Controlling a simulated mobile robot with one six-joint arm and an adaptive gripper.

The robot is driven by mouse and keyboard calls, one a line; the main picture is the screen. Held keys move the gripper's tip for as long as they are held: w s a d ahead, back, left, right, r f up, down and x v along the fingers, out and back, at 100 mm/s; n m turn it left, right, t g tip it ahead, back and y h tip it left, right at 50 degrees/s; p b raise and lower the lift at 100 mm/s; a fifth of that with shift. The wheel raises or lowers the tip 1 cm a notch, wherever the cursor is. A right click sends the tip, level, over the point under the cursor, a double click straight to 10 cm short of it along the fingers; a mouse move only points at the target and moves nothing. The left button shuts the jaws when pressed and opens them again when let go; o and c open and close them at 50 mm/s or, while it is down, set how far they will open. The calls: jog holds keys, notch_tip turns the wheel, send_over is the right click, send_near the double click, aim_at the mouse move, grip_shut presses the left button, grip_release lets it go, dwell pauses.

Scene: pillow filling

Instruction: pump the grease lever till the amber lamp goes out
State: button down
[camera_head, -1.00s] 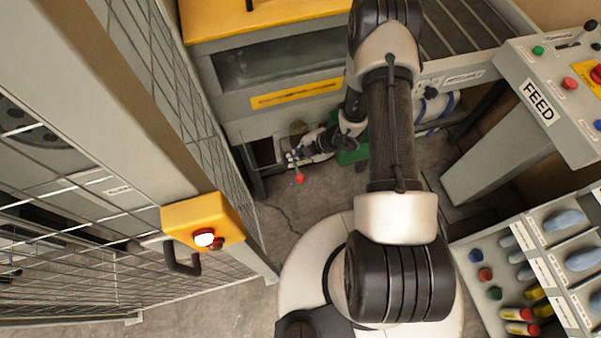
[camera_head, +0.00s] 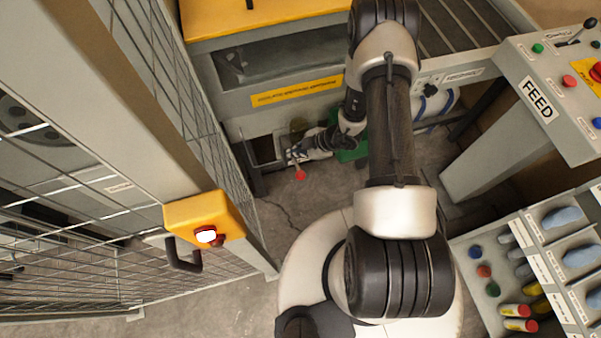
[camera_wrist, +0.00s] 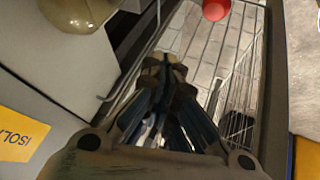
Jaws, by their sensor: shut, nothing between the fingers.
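The grease lever shows as a red knob (camera_head: 300,175) low beside the machine's left leg. In the wrist view the red knob (camera_wrist: 215,9) is at the top edge, beyond and right of my fingertips. My gripper (camera_head: 288,156) is just above the knob in the head view, with a small gap. In the wrist view my gripper (camera_wrist: 165,65) has its fingers together and empty. An olive, rounded reservoir (camera_wrist: 80,12) is at upper left there; the head view shows it partly hidden behind my arm. I cannot make out the amber lamp.
The grey machine body with a yellow label (camera_head: 297,92) stands close above my gripper. A mesh fence (camera_head: 215,120) runs along the left, with a yellow switch box (camera_head: 205,218) bearing a lit button. A FEED panel (camera_head: 545,95) and parts rack (camera_head: 520,270) are on the right.

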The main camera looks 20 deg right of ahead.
aim_at(299, 173)
jog(key=f+b, duration=0.1)
jog(key=f, duration=0.1)
jog(key=s+f+b, duration=0.1)
jog(key=f+b, duration=0.1)
jog(key=f, duration=0.1)
jog(key=s+f+b, duration=0.1)
jog(key=f+b, duration=0.1)
jog(key=shift+f, duration=0.3)
jog(key=shift+f, duration=0.1)
dwell(1.1)
jog(key=shift+f+b, duration=0.3)
jog(key=shift+b, duration=0.15)
